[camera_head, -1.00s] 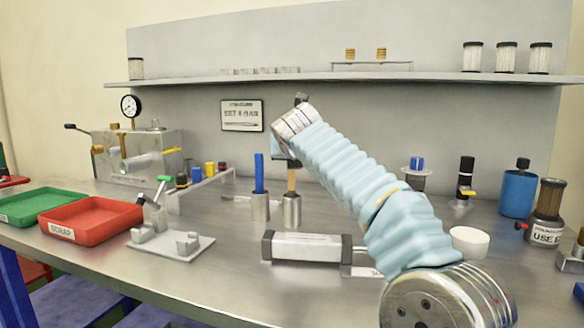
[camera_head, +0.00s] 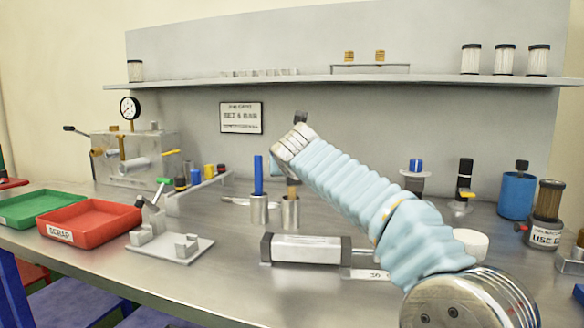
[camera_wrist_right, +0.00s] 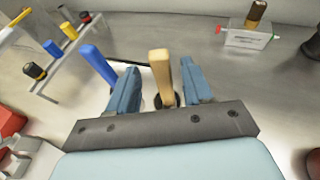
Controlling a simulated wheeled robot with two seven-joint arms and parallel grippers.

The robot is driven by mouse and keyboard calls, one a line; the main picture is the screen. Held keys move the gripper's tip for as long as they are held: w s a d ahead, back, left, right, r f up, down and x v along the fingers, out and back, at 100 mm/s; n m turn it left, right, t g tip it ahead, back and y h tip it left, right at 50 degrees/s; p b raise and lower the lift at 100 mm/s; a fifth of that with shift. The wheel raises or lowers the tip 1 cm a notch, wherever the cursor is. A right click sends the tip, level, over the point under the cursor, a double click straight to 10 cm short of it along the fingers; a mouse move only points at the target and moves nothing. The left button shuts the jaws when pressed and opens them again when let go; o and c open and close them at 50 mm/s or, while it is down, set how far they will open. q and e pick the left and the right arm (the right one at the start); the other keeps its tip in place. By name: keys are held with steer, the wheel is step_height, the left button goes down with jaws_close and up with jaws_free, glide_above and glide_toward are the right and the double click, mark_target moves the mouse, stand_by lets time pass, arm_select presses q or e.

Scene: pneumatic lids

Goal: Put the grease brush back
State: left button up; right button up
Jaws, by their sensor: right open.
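The grease brush appears to be the wooden-handled tool (camera_head: 292,190) standing in the right one of two metal cups (camera_head: 290,212). Its upper part is hidden behind my right arm in the head view, and its bristles are not visible. In the right wrist view the wooden handle (camera_wrist_right: 161,78) rises between the two blue fingers of my right gripper (camera_wrist_right: 160,85). The fingers are open, with a gap on both sides of the handle. My left gripper is not in view.
A blue-handled tool (camera_head: 258,176) stands in the left cup (camera_head: 259,210), close beside. A grey cylinder (camera_head: 305,248) lies in front of the cups. A rack of coloured tools (camera_head: 200,182), a red scrap tray (camera_head: 92,222) and a fixture (camera_head: 170,245) are to the left.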

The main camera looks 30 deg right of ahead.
steer(key=b+v, duration=0.1)
steer(key=v, duration=1)
steer(key=shift+s+b, duration=0.25)
steer(key=shift+b, duration=0.05)
steer(key=shift+a, duration=0.15)
